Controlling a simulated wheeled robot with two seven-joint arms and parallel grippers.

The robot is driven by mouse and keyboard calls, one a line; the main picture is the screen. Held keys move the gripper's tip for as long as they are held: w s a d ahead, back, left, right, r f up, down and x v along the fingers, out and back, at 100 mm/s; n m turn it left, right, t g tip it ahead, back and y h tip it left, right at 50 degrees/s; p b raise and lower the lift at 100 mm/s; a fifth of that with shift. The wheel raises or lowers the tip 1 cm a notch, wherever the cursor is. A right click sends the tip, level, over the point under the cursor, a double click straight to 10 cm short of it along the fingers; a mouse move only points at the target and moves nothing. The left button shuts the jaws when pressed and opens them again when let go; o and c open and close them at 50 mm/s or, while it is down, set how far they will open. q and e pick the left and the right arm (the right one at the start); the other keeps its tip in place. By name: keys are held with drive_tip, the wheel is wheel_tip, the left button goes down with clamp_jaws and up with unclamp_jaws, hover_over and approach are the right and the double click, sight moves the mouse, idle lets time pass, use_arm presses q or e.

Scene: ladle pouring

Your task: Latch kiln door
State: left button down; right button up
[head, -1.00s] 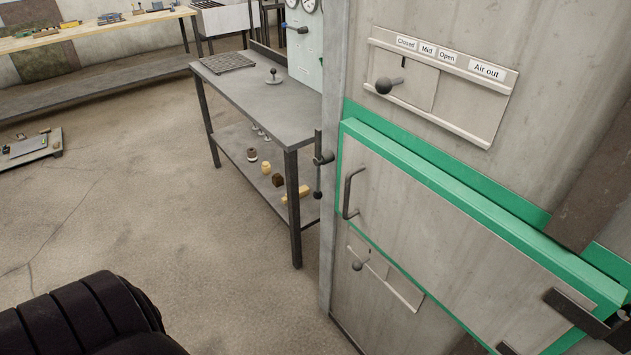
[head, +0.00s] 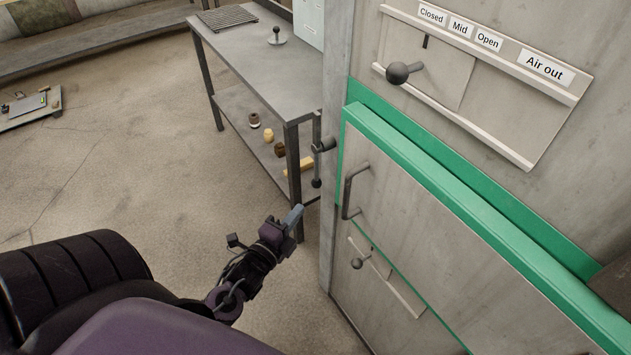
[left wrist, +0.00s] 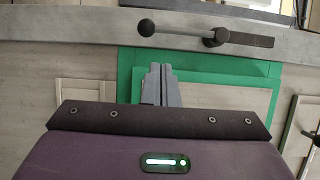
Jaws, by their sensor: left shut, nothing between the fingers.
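The kiln door (head: 440,240) is a grey panel with a green rim. It sits against the green surround on the kiln front; I cannot tell if it is fully flush. A bent handle (head: 348,192) is near its left edge. The latch lever (head: 318,160) is on the kiln's left edge, hanging upright with its ball knob low. In the left wrist view the latch lever (left wrist: 182,33) lies across the top, beyond the fingertips. My left gripper (head: 294,215) is shut and empty, below and left of the latch, apart from it. It also shows in the left wrist view (left wrist: 160,70).
An air-out slider plate (head: 480,75) with a knob is above the door. A smaller slider knob (head: 357,263) is low on the kiln front. A metal table (head: 250,45) with small items on its lower shelf stands left of the kiln. The floor before it is clear.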

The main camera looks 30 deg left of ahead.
use_arm(q)
drive_tip(key=w+p, duration=0.1)
drive_tip(key=w, duration=0.9)
drive_tip(key=shift+a, duration=0.25)
use_arm(e)
drive_tip(key=shift+d+r, duration=0.1)
drive_tip(key=shift+r, duration=0.5)
use_arm(q)
drive_tip(key=shift+f, duration=0.1)
use_arm(e)
drive_tip(key=shift+f, duration=0.1)
